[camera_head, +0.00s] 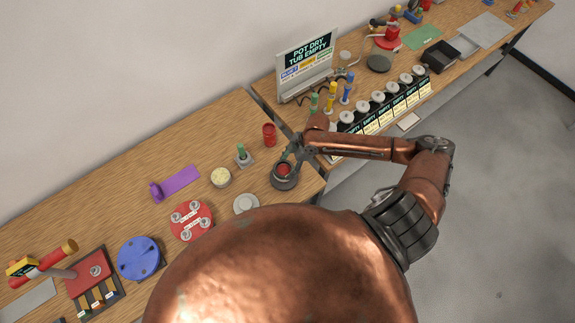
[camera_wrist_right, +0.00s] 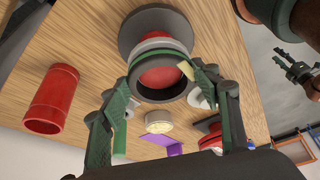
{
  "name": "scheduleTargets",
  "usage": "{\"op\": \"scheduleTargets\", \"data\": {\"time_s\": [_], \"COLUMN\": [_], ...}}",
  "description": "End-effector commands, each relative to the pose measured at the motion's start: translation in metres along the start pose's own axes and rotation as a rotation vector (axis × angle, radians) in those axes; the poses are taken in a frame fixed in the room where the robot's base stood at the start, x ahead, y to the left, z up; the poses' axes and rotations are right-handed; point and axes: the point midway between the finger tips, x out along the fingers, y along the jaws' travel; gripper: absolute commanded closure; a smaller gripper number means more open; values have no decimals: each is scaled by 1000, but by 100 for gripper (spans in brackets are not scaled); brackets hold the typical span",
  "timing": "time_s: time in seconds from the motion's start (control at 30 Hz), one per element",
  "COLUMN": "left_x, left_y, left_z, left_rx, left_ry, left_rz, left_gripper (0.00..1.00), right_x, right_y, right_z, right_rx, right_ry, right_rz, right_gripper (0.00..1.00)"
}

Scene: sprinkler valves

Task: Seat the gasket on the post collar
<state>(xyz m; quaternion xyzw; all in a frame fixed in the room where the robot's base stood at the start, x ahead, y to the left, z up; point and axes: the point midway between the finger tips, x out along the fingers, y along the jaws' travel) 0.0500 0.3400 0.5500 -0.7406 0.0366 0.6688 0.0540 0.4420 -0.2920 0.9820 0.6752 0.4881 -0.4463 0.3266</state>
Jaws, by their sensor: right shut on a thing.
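My right gripper (camera_head: 288,158) is over a dark round base (camera_head: 285,184) near the right end of the near table. In the right wrist view, the green-padded fingers of this gripper (camera_wrist_right: 158,82) are shut on a black ring, the gasket (camera_wrist_right: 155,98). The red post (camera_wrist_right: 160,74) shows through the ring's opening. A pale grey collar (camera_wrist_right: 158,43) and a wide dark flange (camera_wrist_right: 128,34) lie beyond it. I cannot tell whether the gasket touches the collar. A dark gripper (camera_wrist_right: 292,70), probably my left, is far off at the right edge, its jaws unclear.
A red cup (camera_head: 269,134) and a green post on a grey block (camera_head: 243,156) stand close by. A cream round tub (camera_head: 221,177) and a pale disc (camera_head: 246,204) lie to the left. A row of labelled holders (camera_head: 378,110) fills the other table's front.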

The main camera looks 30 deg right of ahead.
Motion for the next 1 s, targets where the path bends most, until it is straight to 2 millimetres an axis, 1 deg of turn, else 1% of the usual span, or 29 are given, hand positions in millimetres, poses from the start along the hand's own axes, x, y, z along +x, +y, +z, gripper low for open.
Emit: {"op": "scheduleTargets", "data": {"time_s": [0.27,0.3,0.57,0.87,1.0], "left_x": [4,3,3,2,-4], "left_y": [0,0,0,0,0], "left_z": [0,0,0,0,-1], "left_rx": [0,0,0,0,0], "left_ry": [0,0,0,0,1], "left_rz": [0,0,0,0,0], "left_gripper": [63,63,63,63,63], "right_x": [7,6,6,5,-1], "right_y": [0,0,0,0,0], "right_z": [3,2,2,3,2], "right_rx": [0,0,0,0,1], "right_ry": [0,0,0,-1,-1], "right_rz": [0,0,0,0,-1], "right_gripper": [67,41,23,23,23]}}
